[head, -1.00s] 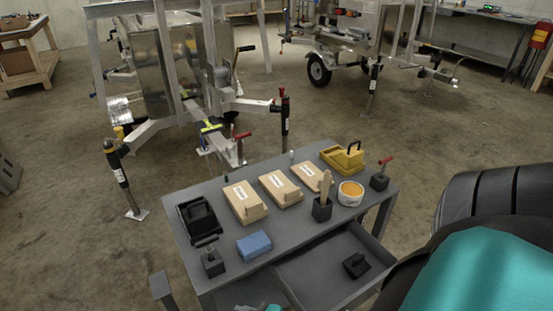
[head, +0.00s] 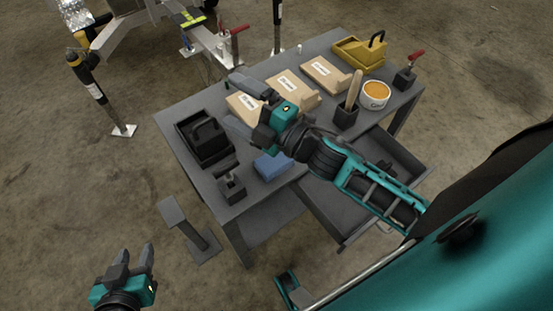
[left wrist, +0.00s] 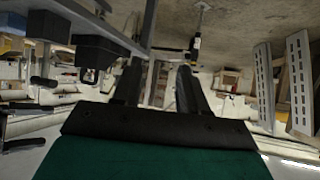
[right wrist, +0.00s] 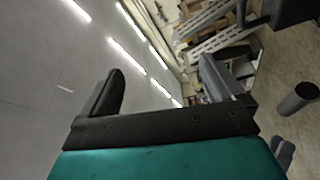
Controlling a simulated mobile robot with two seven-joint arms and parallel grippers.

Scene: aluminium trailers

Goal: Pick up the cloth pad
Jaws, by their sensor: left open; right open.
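The cloth pad is a blue block (head: 268,168) lying near the front edge of the grey table (head: 215,215), partly hidden behind my right arm in the head view. My right gripper (head: 236,103) is open and empty above the table, beyond the pad and over the nearest cardboard box. It also shows open in the right wrist view (right wrist: 160,85), tilted toward the ceiling. My left gripper (head: 135,256) is open and empty, low at the left, off the table. It also shows open in the left wrist view (left wrist: 157,80). The pad is not visible in either wrist view.
On the table stand a black tray (head: 195,158), a small black block holder (head: 231,188), cardboard boxes (head: 295,85), a wooden-handled tool (head: 354,88), an orange-filled tub (head: 375,95), and a yellow container (head: 358,52). A drawer (head: 395,150) is open at the front.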

